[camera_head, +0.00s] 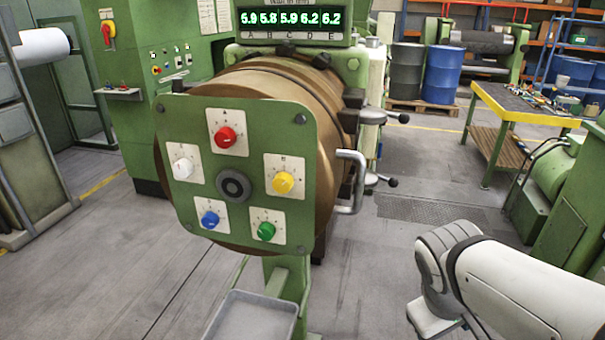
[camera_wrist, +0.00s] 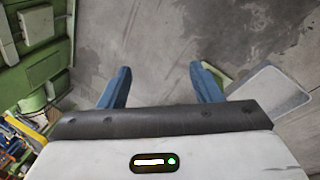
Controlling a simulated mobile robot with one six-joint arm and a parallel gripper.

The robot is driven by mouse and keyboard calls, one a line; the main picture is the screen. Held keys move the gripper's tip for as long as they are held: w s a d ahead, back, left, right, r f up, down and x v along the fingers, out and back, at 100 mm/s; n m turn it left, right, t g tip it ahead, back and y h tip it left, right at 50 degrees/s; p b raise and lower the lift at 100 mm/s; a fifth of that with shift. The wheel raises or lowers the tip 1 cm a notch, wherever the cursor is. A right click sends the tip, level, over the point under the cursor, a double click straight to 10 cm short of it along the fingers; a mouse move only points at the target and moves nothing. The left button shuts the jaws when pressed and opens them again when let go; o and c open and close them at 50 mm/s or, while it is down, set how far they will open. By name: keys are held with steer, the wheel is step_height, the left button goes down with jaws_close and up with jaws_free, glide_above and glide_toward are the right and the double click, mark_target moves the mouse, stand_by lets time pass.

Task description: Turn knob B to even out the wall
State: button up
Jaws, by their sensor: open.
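The green face plate (camera_head: 251,128) of the extruder carries five dial knobs around a dark central hub (camera_head: 233,186). The red knob (camera_head: 225,137) is at the top, the yellow knob (camera_head: 283,182) at the right, the green knob (camera_head: 266,231) at lower right, the blue knob (camera_head: 210,220) at lower left and the white knob (camera_head: 183,168) at left. The letters on their cards are too small to read surely. The display (camera_head: 291,20) reads 5.9, 5.8, 5.9, 6.2, 6.2 over A to E. My gripper (camera_wrist: 160,68) is open and empty above the floor, away from the knobs.
A bent metal handle (camera_head: 349,182) sticks out right of the plate. A grey tray (camera_head: 252,318) stands below it and shows in the wrist view (camera_wrist: 268,92). A yellow-edged workbench (camera_head: 520,104) and green machine (camera_head: 545,185) stand at right. Floor between plate and my arm is clear.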

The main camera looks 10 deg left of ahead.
steer(key=w+a+r+n+t+h, duration=0.2)
steer(key=w+n+h, duration=0.1)
steer(key=w+n, duration=0.3)
steer(key=n+t+y+p, duration=0.2)
steer(key=n+t+y, duration=0.4)
steer(key=n+t, duration=1.25)
glide_toward(281, 186)
step_height(281, 186, up, 4)
steer(key=n+g, duration=0.5)
steer(key=shift+m, duration=0.25)
steer(key=w+p, duration=0.1)
steer(key=w, duration=0.6)
steer(key=shift+w, duration=0.35)
